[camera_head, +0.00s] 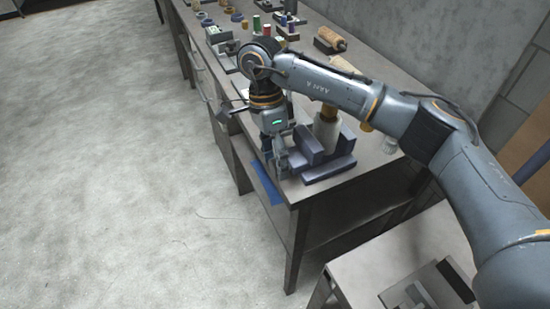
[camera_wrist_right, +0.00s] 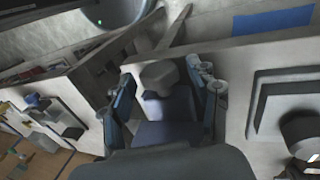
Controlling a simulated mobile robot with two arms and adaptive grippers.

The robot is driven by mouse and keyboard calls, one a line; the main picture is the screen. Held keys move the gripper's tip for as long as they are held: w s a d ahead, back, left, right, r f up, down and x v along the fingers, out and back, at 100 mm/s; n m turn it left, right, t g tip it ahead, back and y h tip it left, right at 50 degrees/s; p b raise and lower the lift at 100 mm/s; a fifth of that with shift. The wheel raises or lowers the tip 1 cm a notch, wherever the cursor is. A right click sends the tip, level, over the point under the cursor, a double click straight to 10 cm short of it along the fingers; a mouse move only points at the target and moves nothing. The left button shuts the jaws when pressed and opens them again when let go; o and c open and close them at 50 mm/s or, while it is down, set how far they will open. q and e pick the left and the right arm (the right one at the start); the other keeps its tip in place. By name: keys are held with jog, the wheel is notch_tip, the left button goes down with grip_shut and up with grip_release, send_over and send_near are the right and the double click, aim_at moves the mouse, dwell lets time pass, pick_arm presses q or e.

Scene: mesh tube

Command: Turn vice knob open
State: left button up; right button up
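The dark blue-grey vice (camera_head: 316,150) stands at the near corner of the workbench. My right gripper (camera_head: 277,163) points down at the vice's left side, over the bench edge. In the wrist view the right gripper's two fingers (camera_wrist_right: 163,92) are spread apart. In the head view the knob is hidden by the gripper. My left gripper is in neither view.
The workbench (camera_head: 368,172) carries several spools, tools and a brush (camera_head: 329,40) farther back. A pale cylinder (camera_head: 327,125) stands by the vice. A lower table (camera_head: 372,262) stands at front right. The floor at left is clear.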

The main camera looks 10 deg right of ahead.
jog(key=v, duration=1.2)
